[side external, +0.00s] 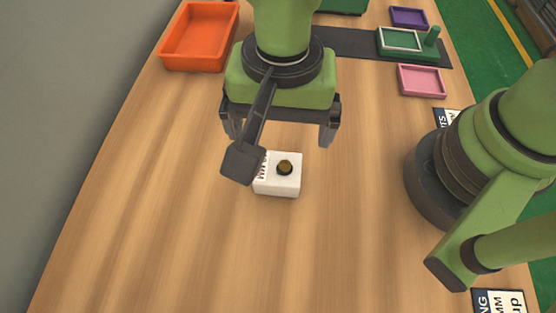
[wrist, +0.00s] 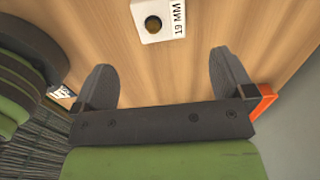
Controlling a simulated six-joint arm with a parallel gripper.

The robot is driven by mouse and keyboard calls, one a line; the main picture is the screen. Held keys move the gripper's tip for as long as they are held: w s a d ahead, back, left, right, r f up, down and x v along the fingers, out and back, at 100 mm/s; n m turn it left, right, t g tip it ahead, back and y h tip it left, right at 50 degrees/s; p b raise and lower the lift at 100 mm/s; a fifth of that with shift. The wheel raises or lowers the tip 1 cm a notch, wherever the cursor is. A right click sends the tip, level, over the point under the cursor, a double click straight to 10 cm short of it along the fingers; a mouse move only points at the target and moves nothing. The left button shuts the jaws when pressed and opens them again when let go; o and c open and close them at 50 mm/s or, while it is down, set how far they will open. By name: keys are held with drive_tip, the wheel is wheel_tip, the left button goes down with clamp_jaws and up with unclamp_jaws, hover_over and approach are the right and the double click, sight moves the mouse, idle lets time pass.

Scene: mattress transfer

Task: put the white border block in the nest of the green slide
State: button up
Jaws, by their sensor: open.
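A white block (side external: 290,186) lies on the wooden table near the middle of the side external view. It has a dark-ringed brass-coloured round spot on top and a black-lettered label along one edge. It also shows at the top of the wrist view (wrist: 146,32), cut off by the frame. My gripper (side external: 280,138) is open and empty, above the table and a little behind the block in the side external view. In the wrist view the block lies beyond the fingertips (wrist: 162,65). The green slide (side external: 425,57) is at the back right, with a pale-bordered recess and an upright green knob.
An orange tray (side external: 165,62) stands at the back left. A pink tray (side external: 422,94) and a purple tray (side external: 409,27) flank the slide. A dark strip (side external: 350,45) runs behind my gripper. Printed cards lie at the right edge. The table's front and left are clear.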

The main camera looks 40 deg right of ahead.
hover_over(278, 168)
wheel_tip(278, 168, down, 5)
drive_tip(key=shift+s+r, duration=0.1)
drive_tip(key=shift+s, duration=0.05)
drive_tip(key=shift+f, duration=2.95)
drive_tip(key=c, duration=1)
drive_tip(key=shift+c, duration=0.2)
drive_tip(key=shift+r, duration=0.1)
drive_tip(key=r, duration=0.9)
drive_tip(key=shift+w+r, duration=0.25)
drive_tip(key=shift+r, duration=0.15)
drive_tip(key=w+d+r+n, duration=0.2)
drive_tip(key=w+d+r, duration=0.5)
drive_tip(key=w+d, duration=0.15)
drive_tip(key=d+r+n, duration=0.3)
drive_tip(key=d, duration=0.4)
drive_tip(key=d+r+n, duration=0.3)
drive_tip(key=d, duration=0.4)
drive_tip(key=shift+w+r+n, duration=0.2)
drive_tip(key=shift+w+n, duration=0.05)
drive_tip(key=shift+n, duration=0.15)
